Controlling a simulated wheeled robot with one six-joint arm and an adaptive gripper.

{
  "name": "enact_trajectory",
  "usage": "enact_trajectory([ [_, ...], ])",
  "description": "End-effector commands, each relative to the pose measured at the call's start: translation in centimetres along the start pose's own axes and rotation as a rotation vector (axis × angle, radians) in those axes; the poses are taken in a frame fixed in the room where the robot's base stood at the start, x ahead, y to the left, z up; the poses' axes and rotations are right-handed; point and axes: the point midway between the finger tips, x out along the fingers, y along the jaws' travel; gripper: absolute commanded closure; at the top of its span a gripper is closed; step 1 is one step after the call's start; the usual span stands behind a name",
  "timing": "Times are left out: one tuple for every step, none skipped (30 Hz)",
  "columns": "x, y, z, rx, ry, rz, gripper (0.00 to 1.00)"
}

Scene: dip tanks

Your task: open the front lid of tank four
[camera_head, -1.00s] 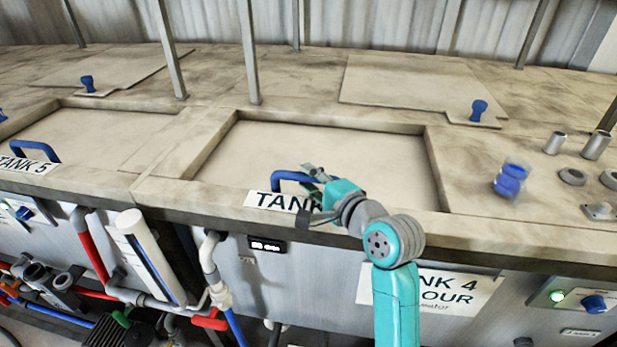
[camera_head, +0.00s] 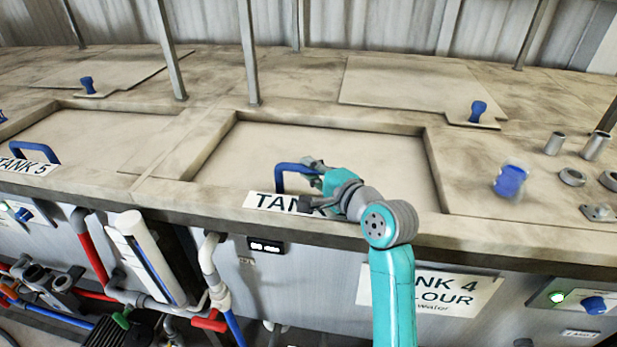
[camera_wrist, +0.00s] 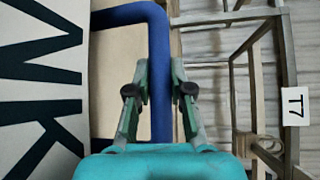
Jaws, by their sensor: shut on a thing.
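The front lid of tank four (camera_head: 385,160) is a flat beige panel in a recessed frame, in the middle of the head view. Its blue bar handle (camera_head: 279,178) stands near the front left of the panel, behind a white label (camera_head: 266,202) reading "TANK", partly hidden by my arm. My gripper (camera_head: 312,165) is at the right end of the handle. In the wrist view, my gripper (camera_wrist: 160,85) has its fingers on both sides of the blue handle (camera_wrist: 159,40) and is shut on it. I cannot tell whether the lid's edge is raised.
A rear panel with a blue knob (camera_head: 477,111) lies behind. A blue container (camera_head: 510,181) and metal fittings (camera_head: 596,145) stand at the right. Upright posts (camera_head: 249,50) rise at the left. Pipes (camera_head: 210,265) run below the front edge.

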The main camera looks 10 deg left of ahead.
Motion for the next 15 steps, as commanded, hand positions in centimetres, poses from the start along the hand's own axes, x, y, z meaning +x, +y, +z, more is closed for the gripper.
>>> enact_trajectory([
  [0.52, -0.08, -0.59, 0.002, 0.002, 0.002, 1.00],
  [0.72, -0.18, -0.80, 0.001, 0.002, 0.001, 1.00],
  [0.92, -0.24, -1.00, 0.001, 0.002, 0.001, 1.00],
  [1.03, -0.24, -1.11, 0.001, 0.002, 0.001, 1.00],
  [1.10, -0.23, -1.18, 0.001, 0.001, 0.002, 1.00],
  [1.14, -0.22, -1.21, 0.001, 0.001, 0.002, 1.00],
  [1.14, -0.22, -1.20, 0.001, 0.001, 0.002, 1.00],
  [1.13, -0.21, -1.20, 0.001, 0.001, 0.002, 1.00],
  [1.12, -0.21, -1.19, 0.001, 0.001, 0.002, 1.00],
  [1.12, -0.21, -1.18, 0.001, 0.001, 0.002, 1.00],
  [1.12, -0.20, -1.18, 0.001, 0.001, 0.002, 1.00],
  [1.11, -0.20, -1.18, 0.001, 0.001, 0.002, 1.00],
  [1.11, -0.20, -1.18, 0.001, 0.001, 0.002, 1.00],
  [1.11, -0.19, -1.17, 0.001, 0.001, 0.002, 0.72],
  [1.10, -0.20, -1.17, 0.001, 0.001, 0.002, 0.68],
])
